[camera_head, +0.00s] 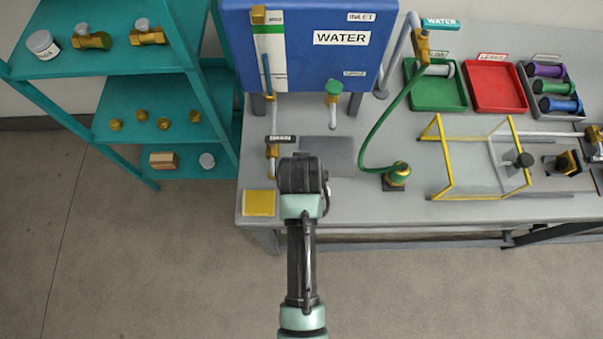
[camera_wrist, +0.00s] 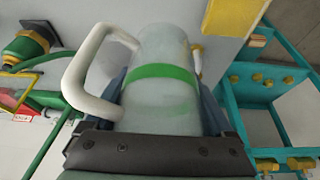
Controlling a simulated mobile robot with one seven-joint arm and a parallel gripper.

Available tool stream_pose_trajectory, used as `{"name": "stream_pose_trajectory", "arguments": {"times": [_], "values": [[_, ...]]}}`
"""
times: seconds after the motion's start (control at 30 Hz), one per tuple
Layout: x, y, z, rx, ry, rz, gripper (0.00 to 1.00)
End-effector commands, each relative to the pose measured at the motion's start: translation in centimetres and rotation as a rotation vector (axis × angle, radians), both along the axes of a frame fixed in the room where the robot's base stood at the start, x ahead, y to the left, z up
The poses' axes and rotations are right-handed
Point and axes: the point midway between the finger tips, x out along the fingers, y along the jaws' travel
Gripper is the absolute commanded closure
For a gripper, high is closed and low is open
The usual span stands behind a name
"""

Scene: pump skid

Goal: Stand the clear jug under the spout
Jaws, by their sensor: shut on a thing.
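The clear jug (camera_wrist: 163,108) fills the middle of the wrist view, with a green band around it and a white handle (camera_wrist: 85,75) at the left. My gripper (camera_wrist: 163,84) is shut on its body, one finger on each side. In the head view my wrist hides the jug and the fingers, over the bench's left front part. A spout (camera_head: 333,117) with a green-topped valve hangs from the front of the blue water tank (camera_head: 300,65), beyond my wrist. A grey mat (camera_head: 330,155) lies on the bench below it.
A smaller brass tap (camera_head: 272,150) stands just left of my wrist, near a yellow pad (camera_head: 259,203). A green hose (camera_head: 380,135) runs to a brass fitting (camera_head: 397,176) at the right. Further right stands a yellow-edged clear guard (camera_head: 480,165). Teal shelves (camera_head: 160,85) are at left.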

Motion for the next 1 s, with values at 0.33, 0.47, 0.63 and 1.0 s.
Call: {"name": "stream_pose_trajectory", "arguments": {"times": [0.33, 0.47, 0.63, 1.0], "values": [[-3.7, 0.0, 0.5, -0.001, -0.001, 0.019, 0.69], [-4.7, 0.1, 0.8, 0.0, -0.001, 0.026, 0.69], [-4.9, 0.1, 1.0, -0.001, 0.0, 0.028, 0.69], [-4.8, 0.0, 1.0, 0.0, -0.001, 0.024, 0.69]]}}
